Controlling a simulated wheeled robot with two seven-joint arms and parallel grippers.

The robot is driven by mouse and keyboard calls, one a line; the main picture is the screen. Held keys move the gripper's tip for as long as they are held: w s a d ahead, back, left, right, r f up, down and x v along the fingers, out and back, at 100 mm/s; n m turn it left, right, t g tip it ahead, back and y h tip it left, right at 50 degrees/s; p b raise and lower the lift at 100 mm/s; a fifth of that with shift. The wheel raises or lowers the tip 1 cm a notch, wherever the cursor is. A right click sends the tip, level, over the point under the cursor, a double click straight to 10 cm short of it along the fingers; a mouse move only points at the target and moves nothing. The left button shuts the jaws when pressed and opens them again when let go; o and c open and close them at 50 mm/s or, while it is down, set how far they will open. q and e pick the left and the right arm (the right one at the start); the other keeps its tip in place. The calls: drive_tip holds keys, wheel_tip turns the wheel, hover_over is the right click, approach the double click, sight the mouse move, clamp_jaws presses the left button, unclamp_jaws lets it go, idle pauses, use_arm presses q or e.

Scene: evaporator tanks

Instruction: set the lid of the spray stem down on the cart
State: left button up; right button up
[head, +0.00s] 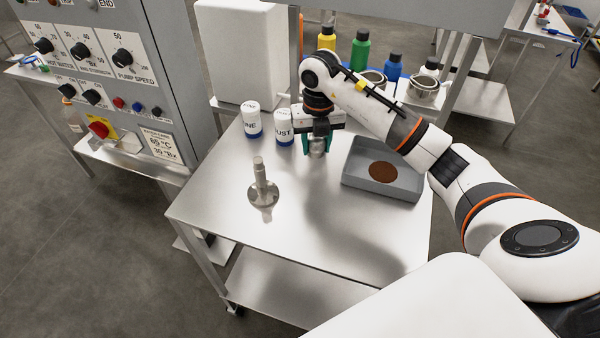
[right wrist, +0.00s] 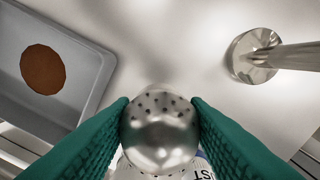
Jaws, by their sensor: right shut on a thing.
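My right gripper (head: 317,144) has its green fingers shut on the lid (right wrist: 160,130), a round shiny metal cap with small holes. In the head view the lid (head: 317,153) shows as a small metal piece between the fingers, over the cart. Whether it touches the cart top is hard to tell. My left gripper is not in view.
A grey tray (head: 408,183) with a brown disc (head: 383,172) lies right of the gripper. Two white-and-blue cans (head: 252,122) (head: 284,128) stand close to its left. The cart's front and middle are clear. A control cabinet (head: 125,60) stands at left.

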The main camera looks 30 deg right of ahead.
drive_tip(key=p, duration=0.1)
hover_over(315, 174)
wheel_tip(315, 174, down, 4)
drive_tip(key=shift+f, duration=0.2)
wheel_tip(315, 174, down, 3)
drive_tip(key=shift+f+p, duration=0.1)
drive_tip(key=shift+p, duration=0.4)
drive_tip(key=shift+d+f, duration=0.1)
drive_tip(key=shift+f, duration=0.05)
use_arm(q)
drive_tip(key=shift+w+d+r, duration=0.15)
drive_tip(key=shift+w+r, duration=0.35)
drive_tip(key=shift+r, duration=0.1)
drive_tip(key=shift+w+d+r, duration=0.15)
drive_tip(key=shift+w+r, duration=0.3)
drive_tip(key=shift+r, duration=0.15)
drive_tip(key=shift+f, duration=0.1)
use_arm(e)
drive_tip(key=shift+f, duration=0.1)
drive_tip(key=o, duration=1.2)
drive_tip(key=shift+o, duration=0.2)
